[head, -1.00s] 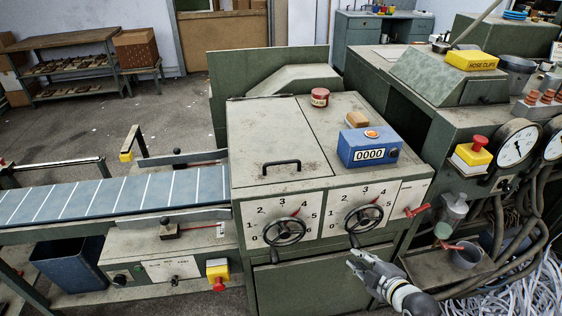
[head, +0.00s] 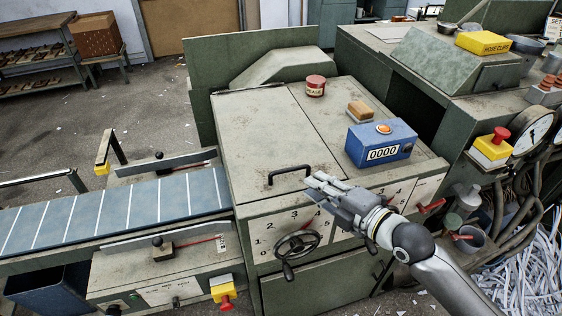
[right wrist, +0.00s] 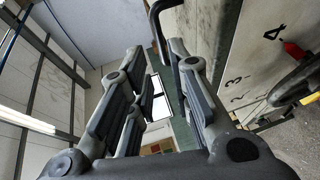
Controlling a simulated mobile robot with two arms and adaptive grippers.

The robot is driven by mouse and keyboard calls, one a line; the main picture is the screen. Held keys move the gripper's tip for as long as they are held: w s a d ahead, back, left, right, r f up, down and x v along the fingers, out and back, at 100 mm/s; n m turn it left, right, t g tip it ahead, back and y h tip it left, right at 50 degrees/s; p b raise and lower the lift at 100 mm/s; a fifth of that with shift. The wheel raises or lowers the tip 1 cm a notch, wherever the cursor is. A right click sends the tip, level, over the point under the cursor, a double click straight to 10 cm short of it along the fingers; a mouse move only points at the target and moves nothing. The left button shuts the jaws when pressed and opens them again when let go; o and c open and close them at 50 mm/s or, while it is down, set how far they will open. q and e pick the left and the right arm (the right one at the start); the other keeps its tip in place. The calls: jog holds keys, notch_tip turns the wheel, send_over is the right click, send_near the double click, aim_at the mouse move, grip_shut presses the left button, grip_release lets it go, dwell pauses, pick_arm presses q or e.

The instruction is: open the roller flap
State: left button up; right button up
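The roller flap (head: 262,128) is the grey-green lid on top of the machine. It lies flat and closed. Its black bar handle (head: 287,172) stands near the flap's front edge. My right gripper (head: 316,181) is just right of the handle, above the machine's front edge, with its fingers pointing left toward it. In the right wrist view the fingers (right wrist: 162,85) are spread apart with nothing gripped, and the dark handle (right wrist: 171,40) shows near and beyond the fingertips. I cannot tell whether they touch it. My left gripper is out of view.
A blue counter box (head: 379,144), a brush-like block (head: 360,110) and a red tin (head: 315,86) stand right of the flap. A handwheel (head: 297,246) sticks out of the front panel below. A blue conveyor (head: 110,215) runs in from the left.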

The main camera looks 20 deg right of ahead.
aim_at(290, 170)
jog(key=x, duration=0.1)
jog(key=p+x, duration=0.1)
jog(key=x, duration=0.2)
jog(key=shift+w+a+r+p, duration=0.1)
jog(key=shift+w+r+p, duration=0.1)
jog(key=shift+p, duration=0.1)
jog(key=p+x, duration=0.1)
jog(key=x, duration=0.4)
jog(key=shift+f, duration=0.1)
jog(key=shift+w+a+f, duration=0.1)
jog(key=shift+w+f, duration=0.05)
jog(key=shift+w, duration=0.1)
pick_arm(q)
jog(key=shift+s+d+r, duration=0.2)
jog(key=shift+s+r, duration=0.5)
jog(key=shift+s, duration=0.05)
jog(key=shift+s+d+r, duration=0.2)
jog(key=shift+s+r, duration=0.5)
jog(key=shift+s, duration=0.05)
pick_arm(e)
grip_shut()
